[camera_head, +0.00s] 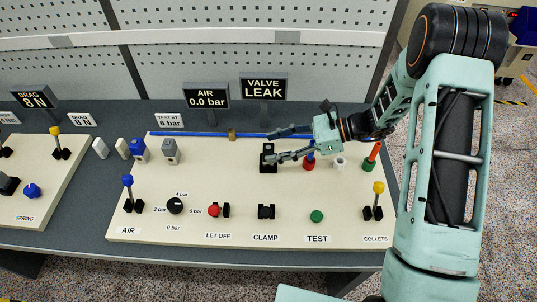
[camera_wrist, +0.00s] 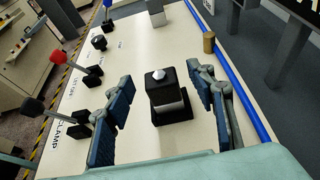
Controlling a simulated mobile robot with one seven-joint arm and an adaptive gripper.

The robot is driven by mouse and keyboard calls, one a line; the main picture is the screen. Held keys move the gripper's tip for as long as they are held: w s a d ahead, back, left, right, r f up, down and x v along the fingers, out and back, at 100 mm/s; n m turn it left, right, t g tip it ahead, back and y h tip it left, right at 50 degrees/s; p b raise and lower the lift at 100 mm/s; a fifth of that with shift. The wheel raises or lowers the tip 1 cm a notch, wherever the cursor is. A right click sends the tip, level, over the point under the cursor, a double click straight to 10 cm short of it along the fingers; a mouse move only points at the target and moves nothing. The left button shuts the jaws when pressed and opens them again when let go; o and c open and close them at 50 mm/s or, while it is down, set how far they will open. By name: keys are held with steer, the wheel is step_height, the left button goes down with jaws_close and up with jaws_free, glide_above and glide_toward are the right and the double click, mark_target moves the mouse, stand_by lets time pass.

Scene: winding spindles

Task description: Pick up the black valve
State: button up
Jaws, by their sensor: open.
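The black valve (camera_head: 268,163) stands upright on the cream panel, under the VALVE LEAK sign. In the wrist view the valve (camera_wrist: 167,97) has a square black base, a grey-white middle and a black top with a pale knob. My gripper (camera_head: 272,147) reaches in from the right, at the valve. In the wrist view my gripper (camera_wrist: 161,82) is open, with one blue-padded finger on each side of the valve. Gaps show between both fingers and the valve, so it is not gripped. The exact height of the fingertips against the valve is hard to tell.
A blue rod (camera_head: 190,134) with a brass piece (camera_head: 232,134) runs along the panel behind the valve. A red-and-blue part (camera_head: 309,160) and a white ring (camera_head: 339,163) stand to the right. The clamp (camera_head: 266,211) is in front. A grey block (camera_head: 171,151) stands left.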

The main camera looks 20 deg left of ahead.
steer(key=c, duration=1.3)
steer(key=shift+c, duration=0.2)
steer(key=shift+r, duration=0.15)
